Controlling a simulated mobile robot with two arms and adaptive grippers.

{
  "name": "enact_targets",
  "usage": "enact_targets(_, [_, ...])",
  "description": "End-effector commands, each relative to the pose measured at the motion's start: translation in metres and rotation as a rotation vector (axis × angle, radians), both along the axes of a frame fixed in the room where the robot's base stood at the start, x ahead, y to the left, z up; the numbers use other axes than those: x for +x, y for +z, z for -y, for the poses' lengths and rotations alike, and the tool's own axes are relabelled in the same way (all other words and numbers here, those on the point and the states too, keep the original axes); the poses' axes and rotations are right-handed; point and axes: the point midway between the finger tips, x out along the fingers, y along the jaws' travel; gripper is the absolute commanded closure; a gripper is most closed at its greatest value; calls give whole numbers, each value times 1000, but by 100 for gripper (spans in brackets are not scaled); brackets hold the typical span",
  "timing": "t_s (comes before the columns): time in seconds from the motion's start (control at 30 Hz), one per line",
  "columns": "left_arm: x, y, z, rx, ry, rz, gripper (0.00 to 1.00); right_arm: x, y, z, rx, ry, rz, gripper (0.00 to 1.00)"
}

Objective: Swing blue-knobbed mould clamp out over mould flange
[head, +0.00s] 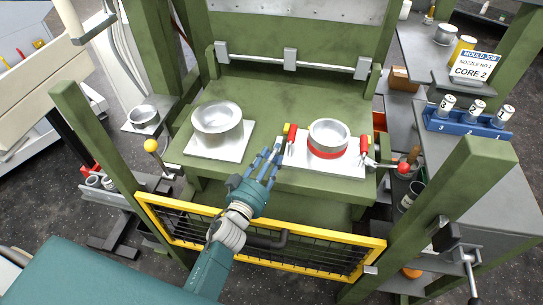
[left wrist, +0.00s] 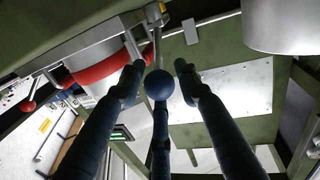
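The mould (head: 328,137) is a steel pot with a red band round its flange, on a white plate (head: 318,163) at the right of the green press table. In the left wrist view, the clamp's dark blue ball knob (left wrist: 158,85) sits among my finger ends, with a grey bar (left wrist: 150,50) rising beside the red flange (left wrist: 98,68). I cannot make out the knob in the head view, where my fingers cover that area. My left gripper (head: 267,160) is open at the plate's left edge. Its fingers (left wrist: 160,75) stand spread around the knob. My right gripper is out of view.
A second steel pot (head: 217,118) stands on another white plate, left of my fingers. A red-ended handle (head: 403,168) juts out at right. A yellow-framed mesh gate (head: 300,258) lies under my left arm. Green posts (head: 455,200) flank the press.

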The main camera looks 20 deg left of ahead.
Motion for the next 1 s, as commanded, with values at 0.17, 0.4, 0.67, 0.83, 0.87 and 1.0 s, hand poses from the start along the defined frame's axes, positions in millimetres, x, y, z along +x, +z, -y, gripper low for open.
enact_targets(0.17, [0,0,0,0,0,1,100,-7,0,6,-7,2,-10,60])
enact_targets(0.4, [0,2,-1,1,-10,2,100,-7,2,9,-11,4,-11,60])
enact_targets(0.67, [0,4,-10,7,-100,0,100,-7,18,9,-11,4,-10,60])
enact_targets(0.83, [1,4,-19,11,-212,1,100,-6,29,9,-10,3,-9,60])
enact_targets(0.87, [1,4,-21,10,-235,1,100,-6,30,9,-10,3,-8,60])
enact_targets(1.0, [3,2,-31,11,-343,2,100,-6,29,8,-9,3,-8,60])
